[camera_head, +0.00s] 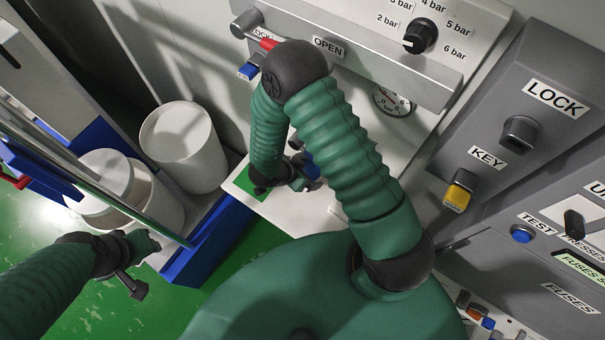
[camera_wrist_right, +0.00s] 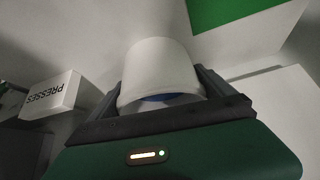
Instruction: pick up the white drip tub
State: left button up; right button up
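In the right wrist view, a white, rounded tub (camera_wrist_right: 160,72) stands between the two dark fingers of my right gripper (camera_wrist_right: 158,92), with a blue patch at its near end. The fingers flank its sides closely; I cannot tell whether they press on it. In the head view my right gripper (camera_head: 285,180) is low over the white ledge beside a green square, and my arm hides most of what is there; the tub is not clear in that view. My left gripper (camera_head: 137,265) is at the lower left, fingers apart, apparently empty.
A white panel with a pressure knob (camera_head: 420,36) is above. A grey console with a yellow key switch (camera_head: 457,192) stands at the right. A white PRESSES block (camera_wrist_right: 50,95) shows in the wrist view.

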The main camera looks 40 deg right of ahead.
jog(key=shift+s+d, duration=0.25)
jog(key=shift+d, duration=0.45)
jog(key=c, duration=0.5)
jog(key=shift+c, duration=1)
jog(key=shift+w+a, duration=0.15)
jog(key=shift+a, duration=0.2)
jog(key=c, duration=0.3)
